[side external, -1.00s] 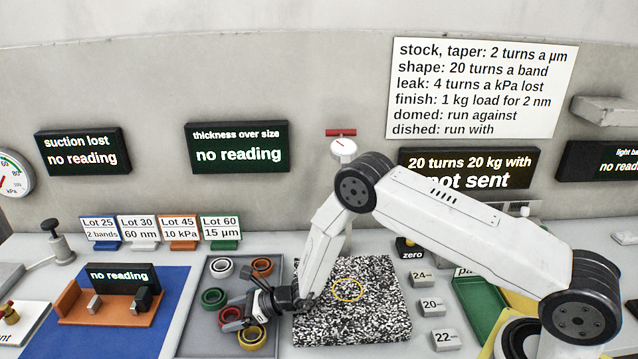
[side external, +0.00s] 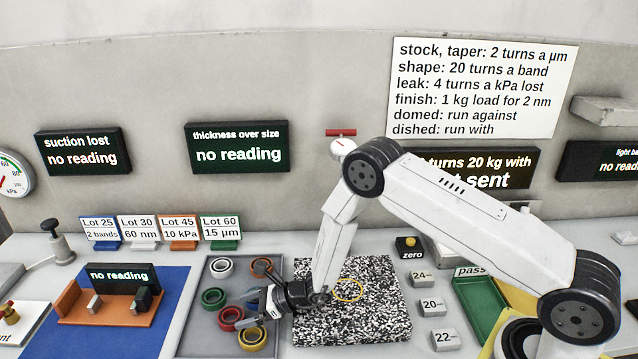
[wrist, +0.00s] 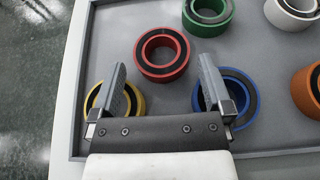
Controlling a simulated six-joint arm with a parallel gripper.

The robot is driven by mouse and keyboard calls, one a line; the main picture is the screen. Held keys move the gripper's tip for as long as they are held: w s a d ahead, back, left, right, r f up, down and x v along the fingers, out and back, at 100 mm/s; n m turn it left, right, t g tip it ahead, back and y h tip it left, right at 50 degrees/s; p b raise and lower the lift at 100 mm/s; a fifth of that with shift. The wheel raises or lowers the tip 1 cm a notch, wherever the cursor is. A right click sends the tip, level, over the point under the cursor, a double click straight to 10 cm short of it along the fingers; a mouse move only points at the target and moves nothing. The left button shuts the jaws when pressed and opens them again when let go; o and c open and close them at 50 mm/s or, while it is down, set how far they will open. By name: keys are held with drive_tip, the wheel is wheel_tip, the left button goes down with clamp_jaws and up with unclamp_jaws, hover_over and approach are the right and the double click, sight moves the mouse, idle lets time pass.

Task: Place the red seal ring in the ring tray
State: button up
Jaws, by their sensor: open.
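The red seal ring (wrist: 161,56) lies flat in the grey ring tray (wrist: 110,25), ahead of my gripper (wrist: 162,80) in the wrist view. It also shows in the side external view (side external: 231,318), left of my gripper (side external: 257,300). My gripper is open and empty, its two fingers spread on the near side of the red ring. It hangs over the tray, and the fingers appear apart from the red ring. The tray's rim also shows in the side external view (side external: 190,325).
Around the red ring in the tray are a yellow ring (wrist: 113,97), a blue ring (wrist: 240,98), a green ring (wrist: 207,12), a white ring (wrist: 292,14) and an orange ring (wrist: 307,88). A speckled black-and-white plate (side external: 370,320) lies right of the tray.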

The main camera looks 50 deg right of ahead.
drive_tip(key=r, duration=0.3)
drive_tip(key=s+d+r, duration=0.1)
drive_tip(key=r, duration=0.1)
drive_tip(key=shift+r, duration=1.3)
drive_tip(key=s+d+r+n+g+h, duration=0.1)
drive_tip(key=s+r+n+g, duration=0.25)
drive_tip(key=s+n, duration=0.4)
drive_tip(key=s+d+r+n+g+h, duration=0.1)
drive_tip(key=s+r+n+g, duration=0.1)
drive_tip(key=s+n+g, duration=0.5)
drive_tip(key=s+d+r+n+t+h, duration=0.2)
drive_tip(key=s+d+n+h, duration=0.1)
drive_tip(key=s+d+n, duration=0.1)
drive_tip(key=s+d+r+n+t+h, duration=0.1)
drive_tip(key=s+d+r+n+h, duration=0.2)
drive_tip(key=d+n, duration=0.4)
drive_tip(key=shift+s+d+r+n+t+h, duration=0.3)
drive_tip(key=shift+s+n+h, duration=0.45)
drive_tip(key=shift+s, duration=0.45)
